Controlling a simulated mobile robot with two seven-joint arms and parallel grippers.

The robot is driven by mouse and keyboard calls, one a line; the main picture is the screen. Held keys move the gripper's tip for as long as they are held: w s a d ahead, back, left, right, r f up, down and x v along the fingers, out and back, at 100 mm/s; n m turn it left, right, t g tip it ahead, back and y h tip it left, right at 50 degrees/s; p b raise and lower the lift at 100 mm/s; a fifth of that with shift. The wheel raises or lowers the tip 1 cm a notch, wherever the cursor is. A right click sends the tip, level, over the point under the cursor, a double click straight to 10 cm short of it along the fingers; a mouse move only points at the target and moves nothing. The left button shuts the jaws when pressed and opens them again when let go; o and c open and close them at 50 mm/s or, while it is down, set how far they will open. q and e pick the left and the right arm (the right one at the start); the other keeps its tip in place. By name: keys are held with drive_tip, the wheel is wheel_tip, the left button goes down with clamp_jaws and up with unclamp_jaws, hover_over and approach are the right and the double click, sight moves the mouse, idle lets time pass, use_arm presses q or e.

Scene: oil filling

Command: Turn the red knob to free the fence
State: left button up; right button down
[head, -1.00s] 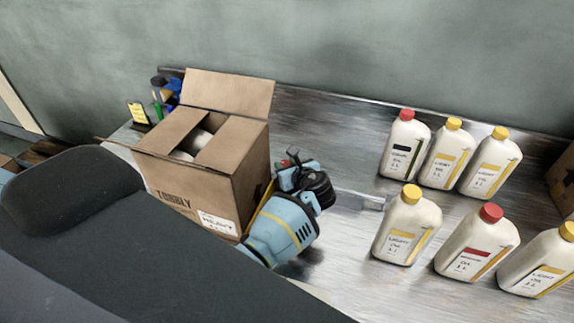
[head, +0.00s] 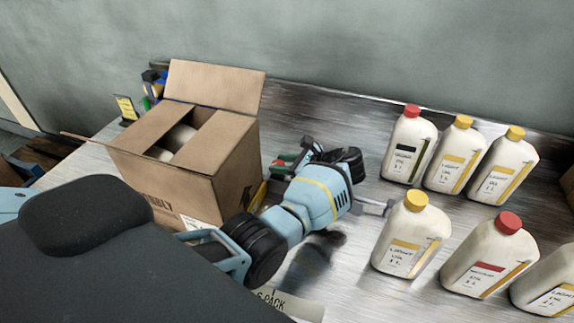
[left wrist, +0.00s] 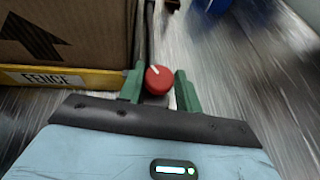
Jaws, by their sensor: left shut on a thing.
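The red knob (left wrist: 158,79) with a white mark sits between the two green fingers of my left gripper (left wrist: 160,88) in the left wrist view. The fingers are shut on its sides. The yellow fence (left wrist: 100,80), labelled FENCE, runs along the foot of the cardboard box (left wrist: 70,35), left of the knob. In the head view, my left gripper (head: 284,163) is low beside the right side of the box (head: 235,165), and its wrist hides most of the fence.
White oil bottles with yellow or red caps, such as one yellow-capped bottle (head: 410,240), stand on the metal bench (head: 345,110) to the right. The open box holds pale bottles. A small yellow sign (head: 125,108) stands behind it. Bare bench lies behind my gripper.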

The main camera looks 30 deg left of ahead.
use_arm(q)
drive_tip(key=shift+w+f+n+g+b, duration=0.1)
drive_tip(key=shift+f+n+g+b, duration=0.2)
drive_tip(key=shift+n+g+b, duration=0.45)
drive_tip(key=shift+w+r+n+g+h+b, duration=0.15)
drive_tip(key=shift+n+g+h+b, duration=0.25)
drive_tip(key=shift+n+g+b, duration=0.45)
drive_tip(key=shift+a+r+n+g+h, duration=0.1)
drive_tip(key=shift+n+g+h, duration=0.2)
drive_tip(key=shift+n+g, duration=0.4)
use_arm(e)
drive_tip(key=shift+g, duration=0.4)
drive_tip(key=shift+s+a+f, duration=0.1)
drive_tip(key=shift+s+f, duration=0.3)
drive_tip(key=shift+f, duration=0.45)
drive_tip(key=shift+s+f, duration=0.45)
drive_tip(key=shift+f, duration=0.35)
drive_tip(key=shift+s+a+f, duration=0.1)
drive_tip(key=shift+s+f, duration=0.3)
drive_tip(key=shift+f, duration=0.45)
use_arm(q)
drive_tip(key=shift+b, duration=0.3)
use_arm(e)
drive_tip(key=shift+s+f, duration=0.1)
drive_tip(key=shift+s, duration=0.1)
use_arm(q)
drive_tip(key=o, duration=0.7)
use_arm(e)
drive_tip(key=shift+w, duration=0.1)
